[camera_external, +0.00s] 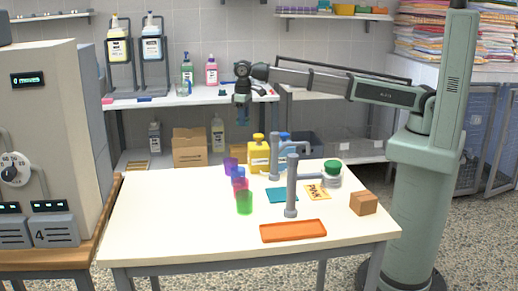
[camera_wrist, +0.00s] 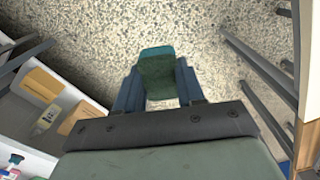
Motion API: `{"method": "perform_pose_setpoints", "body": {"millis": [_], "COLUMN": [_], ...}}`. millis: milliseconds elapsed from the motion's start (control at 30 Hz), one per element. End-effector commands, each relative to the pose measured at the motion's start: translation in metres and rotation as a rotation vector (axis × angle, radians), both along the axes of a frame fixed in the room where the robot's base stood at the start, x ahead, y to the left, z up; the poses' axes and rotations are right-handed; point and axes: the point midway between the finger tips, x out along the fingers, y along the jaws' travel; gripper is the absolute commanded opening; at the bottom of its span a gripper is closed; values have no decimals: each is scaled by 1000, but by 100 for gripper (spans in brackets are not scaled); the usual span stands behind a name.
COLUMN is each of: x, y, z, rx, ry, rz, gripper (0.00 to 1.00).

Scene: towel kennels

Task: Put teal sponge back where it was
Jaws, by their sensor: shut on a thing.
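The teal sponge (camera_wrist: 157,70) is between the fingers of my gripper (camera_wrist: 158,92) in the wrist view, with speckled floor behind it. My gripper is shut on it. In the outside view my gripper (camera_external: 242,117) points down in front of the back shelf, above and behind the white table; the sponge is too small there to tell from the fingers. A flat teal square (camera_external: 281,195) lies on the table. A small teal item (camera_external: 222,93) lies on the upper shelf.
The white table (camera_external: 150,225) holds several coloured cups (camera_external: 244,203), a yellow bottle (camera_external: 258,153), grey posts (camera_external: 292,186), a green-lidded jar (camera_external: 333,174), an orange tray (camera_external: 292,231) and a brown block (camera_external: 363,203). The back shelf (camera_external: 150,101) carries bottles. The table's left side is clear.

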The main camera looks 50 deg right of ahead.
Motion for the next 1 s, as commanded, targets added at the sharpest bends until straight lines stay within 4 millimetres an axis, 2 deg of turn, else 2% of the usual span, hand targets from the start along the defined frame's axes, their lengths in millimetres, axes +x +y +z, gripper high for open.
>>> {"method": "perform_pose_setpoints", "body": {"millis": [33,100,467,767,1000], "x": [-3,-11,-64,-130,-195], "y": [23,49,180,286,364], "z": [2,3,9,14,19], "rx": [0,0,0,0,0], "ry": [0,0,0,0,0], "rz": [19,39,138,222,287], "gripper": [14,14,14,14,14]}}
